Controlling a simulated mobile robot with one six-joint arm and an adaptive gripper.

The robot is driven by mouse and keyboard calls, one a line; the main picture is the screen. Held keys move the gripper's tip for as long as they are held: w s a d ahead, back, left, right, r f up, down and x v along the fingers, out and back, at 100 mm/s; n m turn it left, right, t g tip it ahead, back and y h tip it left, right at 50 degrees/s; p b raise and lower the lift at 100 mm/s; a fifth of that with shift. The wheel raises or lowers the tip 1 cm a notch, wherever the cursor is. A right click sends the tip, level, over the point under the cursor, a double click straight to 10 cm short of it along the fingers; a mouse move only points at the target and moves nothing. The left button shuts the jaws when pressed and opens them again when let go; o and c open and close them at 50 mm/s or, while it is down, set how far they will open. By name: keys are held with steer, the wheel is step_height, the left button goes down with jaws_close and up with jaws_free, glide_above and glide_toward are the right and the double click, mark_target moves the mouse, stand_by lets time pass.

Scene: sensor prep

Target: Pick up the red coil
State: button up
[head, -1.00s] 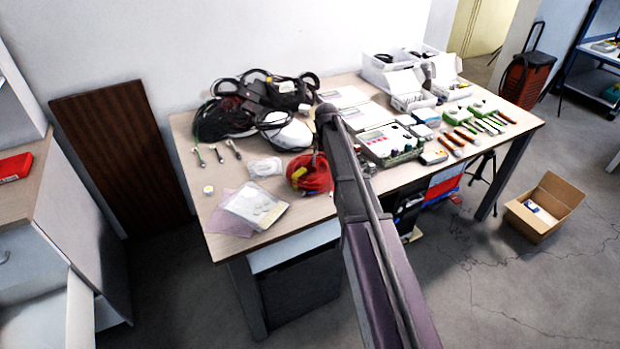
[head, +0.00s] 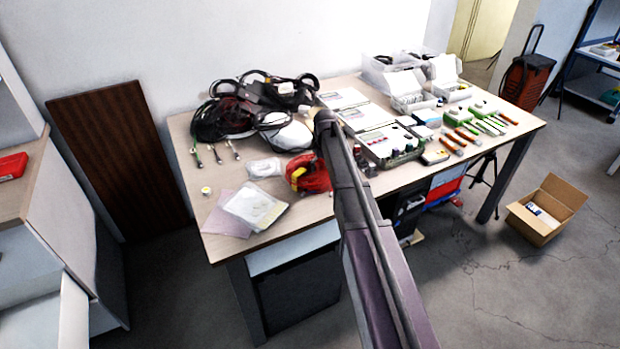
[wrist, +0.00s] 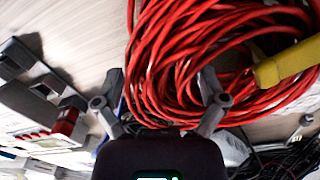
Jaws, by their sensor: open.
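The red coil (head: 311,176) lies on the table near its front edge, partly hidden behind my arm in the head view. In the wrist view the red coil (wrist: 190,50) fills the upper middle and right, close up, with loops of red cable. A yellow piece (wrist: 287,63) sits on its right side. My gripper (wrist: 160,92) is open, its two fingers apart, with red loops showing between and beyond them. I cannot tell whether the fingers touch the coil. The fingertips are not clear in the head view.
Flat clear bags (head: 255,205) lie to the left. An open cardboard box (head: 545,215) is on the floor at right.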

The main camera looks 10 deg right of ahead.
steer(key=shift+f+b, duration=1.05)
steer(key=shift+f, duration=0.3)
jaws_close()
steer(key=shift+r, duration=0.15)
step_height(320, 180, up, 4)
steer(key=p, duration=0.3)
steer(key=shift+f+p, duration=0.25)
steer(key=shift+p, duration=0.15)
steer(key=s, duration=0.5)
steer(key=s+p, duration=0.1)
steer(key=s, duration=0.4)
steer(key=s+r, duration=0.1)
steer(key=s, duration=0.5)
steer(key=shift+a+r, duration=0.1)
steer(key=shift+a, duration=0.2)
